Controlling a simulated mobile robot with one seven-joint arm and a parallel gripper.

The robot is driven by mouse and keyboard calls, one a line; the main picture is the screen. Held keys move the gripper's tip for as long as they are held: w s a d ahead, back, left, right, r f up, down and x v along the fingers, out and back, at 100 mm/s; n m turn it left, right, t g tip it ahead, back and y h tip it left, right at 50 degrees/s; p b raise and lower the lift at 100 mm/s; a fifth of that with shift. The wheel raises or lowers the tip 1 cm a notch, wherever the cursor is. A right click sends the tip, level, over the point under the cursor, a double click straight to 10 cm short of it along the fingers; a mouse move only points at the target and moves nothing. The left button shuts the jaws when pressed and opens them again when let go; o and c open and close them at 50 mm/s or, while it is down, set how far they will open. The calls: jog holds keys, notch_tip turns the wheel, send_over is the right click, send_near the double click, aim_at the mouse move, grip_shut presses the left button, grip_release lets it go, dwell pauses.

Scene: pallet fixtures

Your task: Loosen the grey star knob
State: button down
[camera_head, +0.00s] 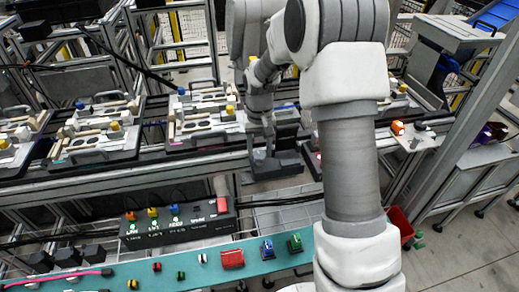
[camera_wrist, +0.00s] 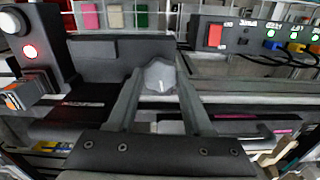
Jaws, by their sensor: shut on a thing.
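The grey star knob (camera_wrist: 160,76) shows in the middle of the wrist view, with a small white mark on its face. It sits between the two fingertips of my gripper (camera_wrist: 161,92), which is shut on it. A dark fixture block (camera_wrist: 90,65) lies behind and to the left of the knob. In the head view my gripper (camera_head: 264,150) points down at a dark fixture (camera_head: 277,165) by the conveyor. The knob cannot be made out in the head view, as my gripper and the fixture hide it.
A black control box (camera_head: 175,228) with coloured plugs stands in front of the conveyor. A teal mat (camera_head: 140,270) holds several small coloured parts. Pallets (camera_head: 205,125) with yellow and blue knobs line the conveyor. In the wrist view, a dark lamp box (camera_wrist: 45,30) stands close on the left.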

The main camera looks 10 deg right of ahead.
aim_at(259, 154)
jog(key=shift+n, duration=1)
jog(key=shift+c, duration=1.5)
grip_release()
notch_tip(259, 154, up, 18)
jog(key=p, duration=0.1)
jog(key=shift+f, duration=0.25)
